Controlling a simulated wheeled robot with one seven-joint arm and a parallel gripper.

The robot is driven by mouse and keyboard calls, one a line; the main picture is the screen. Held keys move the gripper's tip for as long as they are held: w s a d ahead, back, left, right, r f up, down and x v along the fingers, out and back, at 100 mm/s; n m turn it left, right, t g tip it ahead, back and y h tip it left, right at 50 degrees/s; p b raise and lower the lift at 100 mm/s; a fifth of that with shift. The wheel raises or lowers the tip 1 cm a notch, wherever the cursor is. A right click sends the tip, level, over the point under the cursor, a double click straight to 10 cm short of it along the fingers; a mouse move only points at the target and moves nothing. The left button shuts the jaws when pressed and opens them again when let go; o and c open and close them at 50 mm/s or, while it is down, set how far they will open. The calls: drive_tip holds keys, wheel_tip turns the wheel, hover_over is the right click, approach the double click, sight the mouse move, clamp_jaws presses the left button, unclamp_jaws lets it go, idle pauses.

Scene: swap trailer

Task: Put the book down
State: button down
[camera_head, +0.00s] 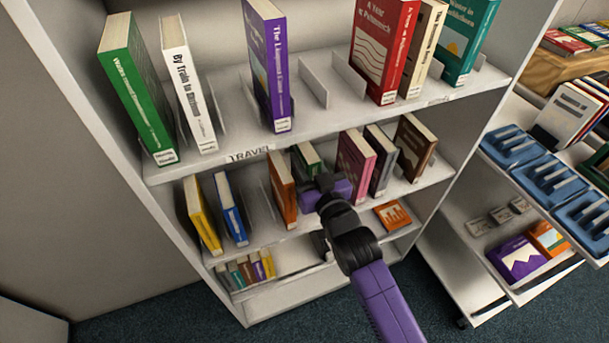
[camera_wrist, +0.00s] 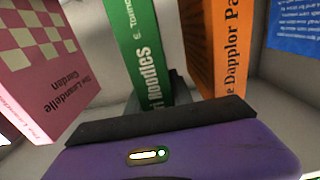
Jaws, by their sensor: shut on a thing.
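A green book (camera_head: 307,157) is in the middle shelf of the white bookcase, between an orange book (camera_head: 282,188) and a pink book (camera_head: 356,165). My gripper (camera_head: 318,175) is in front of it and shut on it. In the wrist view the green book (camera_wrist: 140,50) stands upright, with part of its title, "Noodles", showing. The orange book (camera_wrist: 220,50) is on its right and the pink book (camera_wrist: 50,60) on its left, both apart from it. Its lower end is hidden behind my gripper, so I cannot tell whether it touches the shelf.
The middle shelf (camera_head: 262,232) also holds yellow, blue, grey and brown books, with thin dividers. The top shelf (camera_head: 330,118) overhangs my gripper closely. An orange book (camera_head: 392,215) lies on the shelf below. A cart (camera_head: 470,235) with blue trays stands at the right.

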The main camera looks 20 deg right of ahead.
drive_tip(key=shift+f+b, duration=0.4)
drive_tip(key=shift+f, duration=1.6)
drive_tip(key=shift+f, duration=0.2)
drive_tip(key=c, duration=1.1)
unclamp_jaws()
drive_tip(key=shift+s+r, duration=0.1)
drive_tip(key=shift+r, duration=0.05)
drive_tip(key=s+b, duration=0.1)
drive_tip(key=s, duration=1.1)
drive_tip(key=shift+b, duration=0.35)
